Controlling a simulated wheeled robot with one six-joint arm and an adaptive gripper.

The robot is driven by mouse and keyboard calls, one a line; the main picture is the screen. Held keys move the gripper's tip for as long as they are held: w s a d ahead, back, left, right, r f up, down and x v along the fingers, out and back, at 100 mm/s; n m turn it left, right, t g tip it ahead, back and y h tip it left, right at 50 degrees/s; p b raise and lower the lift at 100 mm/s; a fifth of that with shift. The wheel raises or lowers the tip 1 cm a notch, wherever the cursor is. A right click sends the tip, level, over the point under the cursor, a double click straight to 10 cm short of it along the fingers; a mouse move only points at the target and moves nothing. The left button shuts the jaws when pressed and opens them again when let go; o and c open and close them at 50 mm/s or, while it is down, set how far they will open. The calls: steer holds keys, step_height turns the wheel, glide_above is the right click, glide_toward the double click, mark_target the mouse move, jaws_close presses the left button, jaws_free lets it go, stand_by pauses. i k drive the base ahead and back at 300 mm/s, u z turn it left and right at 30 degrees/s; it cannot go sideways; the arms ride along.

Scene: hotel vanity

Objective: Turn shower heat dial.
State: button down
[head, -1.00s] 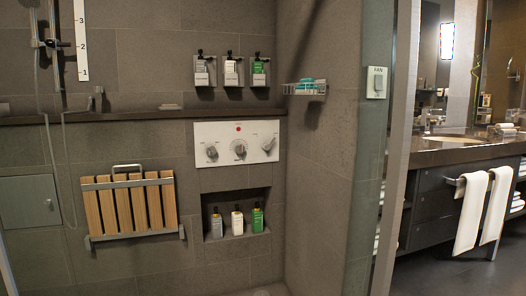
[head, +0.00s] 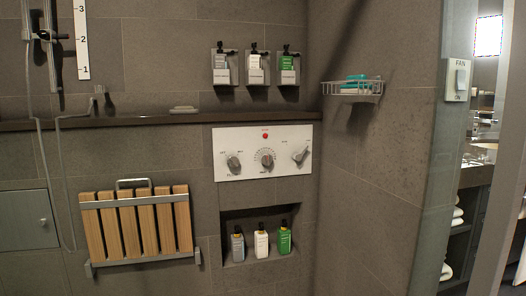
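The white shower control panel (head: 290,166) is on the tiled wall, right of centre in the head view. It carries a grey left knob (head: 233,162), a middle knob (head: 267,159) ringed by scale marks, and a right lever knob (head: 301,155) tilted up to the right. A red dot sits above the middle knob. The labels are too small to read, so I cannot tell for certain which knob is the heat dial. My gripper is not in view.
A niche (head: 291,212) with several bottles is below the panel. Dispensers (head: 255,68) hang above a ledge (head: 150,121). A folded wooden seat (head: 135,222) is at left. A wire soap basket (head: 352,90) juts from the right wall, near a glass edge (head: 432,180).

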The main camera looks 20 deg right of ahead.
mark_target(266, 159)
steer(key=i, duration=1.7)
steer(key=k, duration=0.9)
steer(key=u, duration=1.2)
steer(key=i, duration=1.1)
steer(key=z, duration=0.45)
